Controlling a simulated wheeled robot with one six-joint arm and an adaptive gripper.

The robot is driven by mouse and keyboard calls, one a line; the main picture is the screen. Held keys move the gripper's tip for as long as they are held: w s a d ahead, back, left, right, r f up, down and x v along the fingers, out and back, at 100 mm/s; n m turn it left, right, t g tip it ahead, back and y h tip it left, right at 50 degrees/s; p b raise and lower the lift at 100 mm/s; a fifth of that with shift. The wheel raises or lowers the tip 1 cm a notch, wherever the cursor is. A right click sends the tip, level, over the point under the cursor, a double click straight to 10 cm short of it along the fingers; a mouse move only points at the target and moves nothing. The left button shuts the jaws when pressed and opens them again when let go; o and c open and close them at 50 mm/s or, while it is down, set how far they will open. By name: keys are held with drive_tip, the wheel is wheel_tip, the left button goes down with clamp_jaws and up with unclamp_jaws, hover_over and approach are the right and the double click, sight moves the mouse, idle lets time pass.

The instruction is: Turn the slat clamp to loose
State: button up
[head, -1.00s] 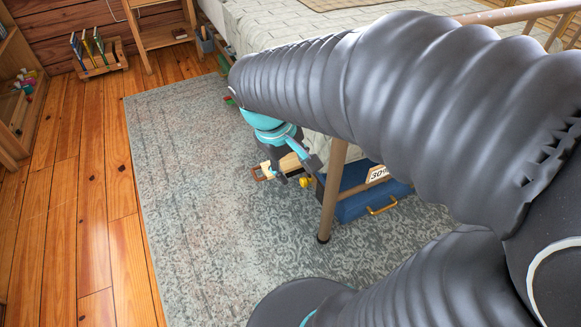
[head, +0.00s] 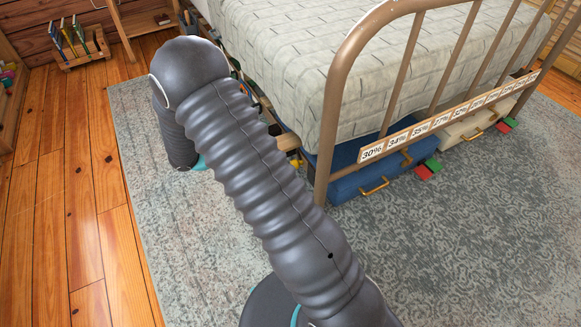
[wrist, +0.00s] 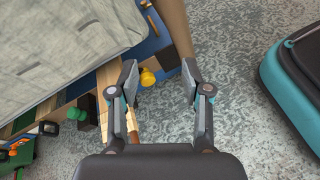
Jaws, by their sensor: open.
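My gripper (wrist: 159,80) is open and empty in the wrist view, above the rug at the bed's corner. A small yellow knob (wrist: 148,78) shows between its fingers, close to the left fingertip; I cannot tell whether they touch. Pale wooden slats (wrist: 111,80) lie left of the gripper under the mattress edge, with a green knob (wrist: 76,114) and dark blocks beside them. I cannot tell for sure which of these fittings is the slat clamp or how it is set. In the head view my arm hides the gripper, and a wooden slat end (head: 288,143) shows beside the arm.
The bed's metal post (head: 325,150) stands right of the arm and shows just beyond the gripper in the wrist view (wrist: 177,25). A blue case (head: 350,184) lies under the bed. A mattress (wrist: 60,45) overhangs the slats.

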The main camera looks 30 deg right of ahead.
drive_tip(key=w+a+f+n+t+h, duration=0.25)
drive_tip(key=f+n+t+h, duration=0.35)
drive_tip(key=f, duration=1)
drive_tip(key=w+d+g+y, duration=0.1)
drive_tip(key=w+d+y, duration=0.1)
drive_tip(key=d, duration=1.1)
drive_tip(key=shift+w+d+r+n, duration=0.2)
drive_tip(key=shift+w+d+n, duration=0.1)
drive_tip(key=shift+d, duration=0.1)
drive_tip(key=c, duration=0.8)
